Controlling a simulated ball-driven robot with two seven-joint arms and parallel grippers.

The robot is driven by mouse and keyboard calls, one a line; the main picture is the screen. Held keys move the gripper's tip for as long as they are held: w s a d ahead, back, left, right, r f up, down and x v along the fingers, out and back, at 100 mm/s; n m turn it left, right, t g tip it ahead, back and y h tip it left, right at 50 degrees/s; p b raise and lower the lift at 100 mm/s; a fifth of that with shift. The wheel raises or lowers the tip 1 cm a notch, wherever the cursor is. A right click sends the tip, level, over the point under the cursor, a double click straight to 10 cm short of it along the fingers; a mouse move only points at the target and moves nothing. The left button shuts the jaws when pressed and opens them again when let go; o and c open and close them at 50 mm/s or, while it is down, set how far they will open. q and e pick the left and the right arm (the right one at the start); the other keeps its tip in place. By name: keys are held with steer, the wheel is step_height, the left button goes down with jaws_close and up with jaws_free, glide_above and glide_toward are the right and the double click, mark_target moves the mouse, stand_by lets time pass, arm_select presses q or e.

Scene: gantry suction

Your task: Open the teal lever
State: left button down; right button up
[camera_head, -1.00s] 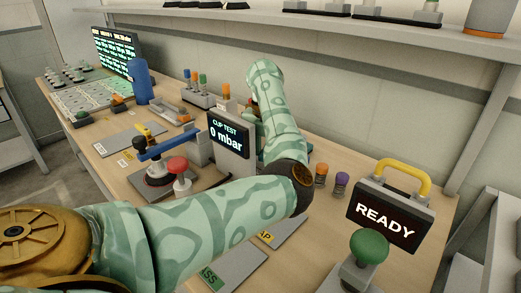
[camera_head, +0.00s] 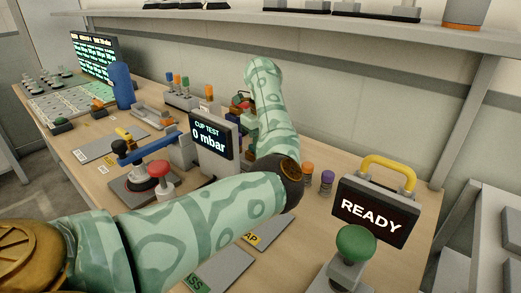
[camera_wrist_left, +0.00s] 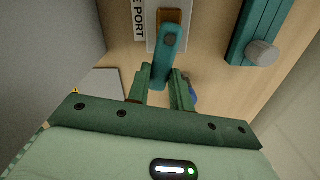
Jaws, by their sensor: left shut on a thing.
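The teal lever (camera_wrist_left: 166,55) shows in the left wrist view as a teal bar with a dark round spot near its upper end, on a pale mount with a brown patch. My left gripper (camera_wrist_left: 164,80) has its two green fingers on either side of the lever's near part, shut on it. In the head view my left arm reaches across the bench, its hand behind the cup test display and mostly hidden. I cannot make out the lever there. My right gripper is not in view.
The cup test display (camera_head: 211,135) reads 0 mbar, beside my forearm. The READY sign (camera_head: 371,217) and a green knob (camera_head: 356,241) stand at the front right. A larger teal block (camera_wrist_left: 250,32) lies right of the lever. A shelf (camera_head: 300,27) runs above the bench.

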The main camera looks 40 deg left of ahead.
arm_select(q)
steer(key=shift+w+n+b, duration=0.45)
steer(key=shift+n, duration=0.75)
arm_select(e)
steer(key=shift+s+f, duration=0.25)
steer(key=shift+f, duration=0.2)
arm_select(q)
steer(key=c, duration=1.2)
jaws_free()
steer(key=shift+w, duration=0.1)
steer(key=shift+c, duration=0.2)
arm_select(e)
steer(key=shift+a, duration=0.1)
arm_select(q)
step_height(320, 180, up, 3)
steer(key=shift+r+p, duration=0.15)
steer(key=shift+p, duration=0.5)
steer(key=s+d+r+p, duration=0.8)
steer(key=s+r+p, duration=0.1)
steer(key=s+p, duration=0.2)
steer(key=shift+s+d+r+p, duration=0.15)
steer(key=shift+s+r+p, duration=0.05)
steer(key=shift+r+p, duration=0.15)
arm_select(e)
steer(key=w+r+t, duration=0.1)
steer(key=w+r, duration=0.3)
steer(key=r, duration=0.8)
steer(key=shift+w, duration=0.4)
